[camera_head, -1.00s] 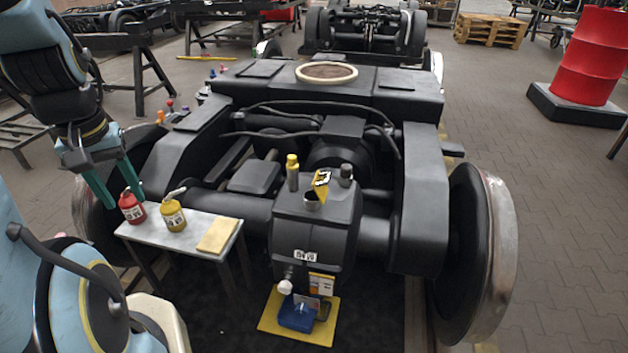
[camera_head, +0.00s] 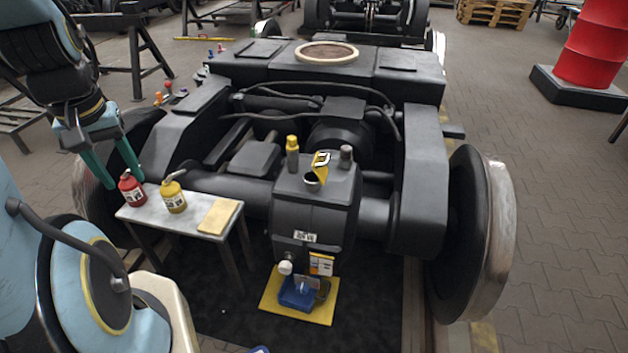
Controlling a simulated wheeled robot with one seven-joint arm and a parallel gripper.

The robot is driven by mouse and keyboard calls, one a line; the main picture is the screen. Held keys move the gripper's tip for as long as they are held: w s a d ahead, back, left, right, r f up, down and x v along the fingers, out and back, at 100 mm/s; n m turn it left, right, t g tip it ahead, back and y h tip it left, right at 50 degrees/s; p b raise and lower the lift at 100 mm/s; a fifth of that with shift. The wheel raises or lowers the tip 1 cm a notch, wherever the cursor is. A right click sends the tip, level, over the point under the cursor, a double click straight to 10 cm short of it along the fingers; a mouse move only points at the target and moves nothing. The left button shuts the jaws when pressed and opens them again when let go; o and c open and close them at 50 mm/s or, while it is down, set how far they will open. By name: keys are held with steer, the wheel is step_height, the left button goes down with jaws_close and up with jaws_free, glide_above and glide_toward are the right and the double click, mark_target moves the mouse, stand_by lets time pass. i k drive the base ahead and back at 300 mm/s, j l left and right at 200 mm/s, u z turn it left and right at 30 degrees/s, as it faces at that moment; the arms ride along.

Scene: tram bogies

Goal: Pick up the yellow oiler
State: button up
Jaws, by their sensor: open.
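The yellow oiler (camera_head: 174,197) stands upright on a small grey table (camera_head: 158,218) at the left, its spout pointing up and to the right. A red oiler (camera_head: 131,189) stands just left of it. My gripper (camera_head: 122,186) has two green fingers spread apart, pointing down, around or just behind the red oiler in this view; I cannot tell its exact depth. The fingers are left of the yellow oiler and nothing is seen held between them.
A tan pad (camera_head: 218,216) lies at the table's right end. The black bogie (camera_head: 345,190) with its gearbox stands close behind and right. A yellow mat (camera_head: 322,306) with a blue box (camera_head: 298,292) lies on the floor. A red drum (camera_head: 597,50) stands far right.

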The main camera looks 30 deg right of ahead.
mark_target(171, 192)
steer(key=u, duration=0.5)
steer(key=l+u, duration=0.1)
steer(key=u, duration=0.9)
steer(key=k+l+u, duration=0.1)
steer(key=u, duration=0.4)
steer(key=k+l+u, duration=0.15)
steer(key=k+l, duration=0.2)
steer(key=k+l+u, duration=0.15)
steer(key=k, duration=0.4)
steer(key=l, duration=0.1)
